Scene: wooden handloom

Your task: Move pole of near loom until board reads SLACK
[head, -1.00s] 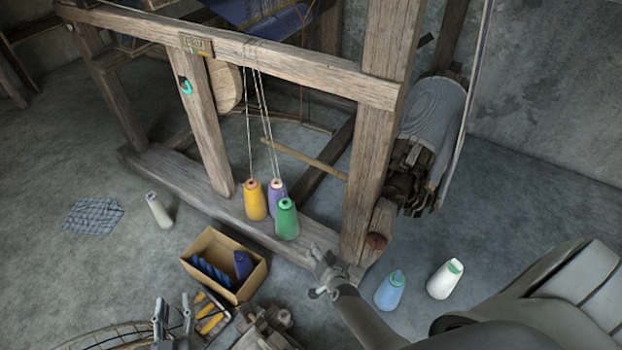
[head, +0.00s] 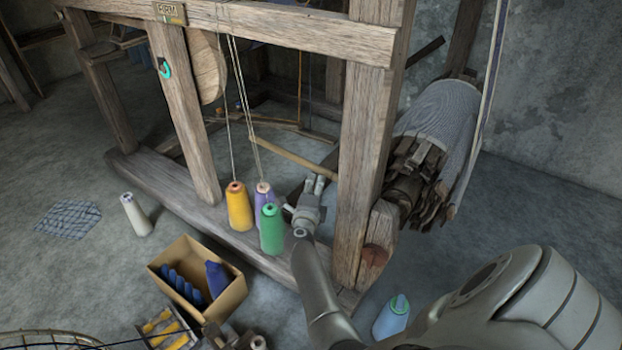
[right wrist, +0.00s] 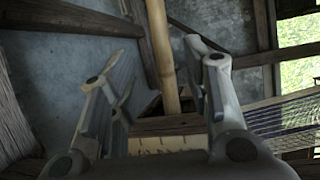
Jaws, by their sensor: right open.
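The pole (head: 290,155) is a thin tan rod low inside the near loom (head: 368,150), slanting down to the right towards the front post. My right gripper (head: 316,182) is open just in front of the pole's right part, beside the post. In the right wrist view the pole (right wrist: 161,50) stands beyond and between the two open fingers (right wrist: 158,55); I cannot tell whether either touches it. The small board (head: 169,12) on the loom's top beam appears to read FIRM. My left gripper is out of view.
Yellow (head: 239,206), purple (head: 264,193) and green (head: 272,229) cones stand close left of my right gripper, with cords above them. A cardboard box (head: 233,298) and a blue cone (head: 391,318) are on the floor. A cloth roll (head: 440,120) is behind the post.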

